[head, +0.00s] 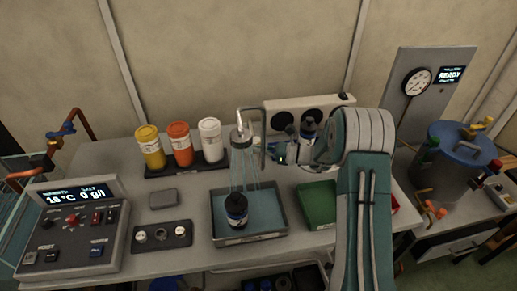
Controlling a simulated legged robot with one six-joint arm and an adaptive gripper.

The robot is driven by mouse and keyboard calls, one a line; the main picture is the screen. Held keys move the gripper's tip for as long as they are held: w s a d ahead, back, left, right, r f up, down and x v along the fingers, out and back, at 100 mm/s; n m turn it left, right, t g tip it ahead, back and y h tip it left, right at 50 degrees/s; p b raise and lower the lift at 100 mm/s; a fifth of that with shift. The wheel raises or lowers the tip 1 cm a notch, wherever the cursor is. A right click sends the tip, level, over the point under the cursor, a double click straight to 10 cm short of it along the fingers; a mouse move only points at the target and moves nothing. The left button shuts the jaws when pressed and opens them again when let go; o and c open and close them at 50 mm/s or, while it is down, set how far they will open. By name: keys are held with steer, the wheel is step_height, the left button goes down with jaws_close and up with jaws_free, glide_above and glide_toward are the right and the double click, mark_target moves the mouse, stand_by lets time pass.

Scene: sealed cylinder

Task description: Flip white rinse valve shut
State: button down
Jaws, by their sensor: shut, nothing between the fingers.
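A clear glass column (243,172) stands in a grey tray (268,235), with a pale fitting (240,120) at its top; I cannot tell whether this is the white rinse valve or how its lever is turned. A bent grey-green tube (263,135) rises right beside the column. My gripper (273,150) points left at the height of the column's upper part, just right of it by this tube. It is shut and holds nothing; I cannot tell whether it touches the tube. My arm hides part of the bench behind it.
Yellow, orange and white-capped jars (180,145) stand at the back left. A dark-capped bottle (236,211) is in the tray. A control box (70,230) is at left, a green tray (317,204) at right. A blue-lidded drum (460,150) with coloured valve handles is far right.

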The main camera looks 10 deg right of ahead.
steer(key=v, duration=1.2)
steer(key=shift+w, duration=0.1)
steer(key=shift+w+d+n+g+y, duration=0.15)
steer(key=shift+w+d+n+g, duration=0.2)
steer(key=shift+w+d+g, duration=0.35)
steer(key=shift+w+d+n+g+y, duration=0.15)
steer(key=shift+w+d+n+g, duration=0.3)
steer(key=shift+d, duration=0.45)
steer(key=shift+w+a, duration=0.15)
steer(key=w+a, duration=0.3)
steer(key=a, duration=1)
steer(key=shift+a, duration=0.3)
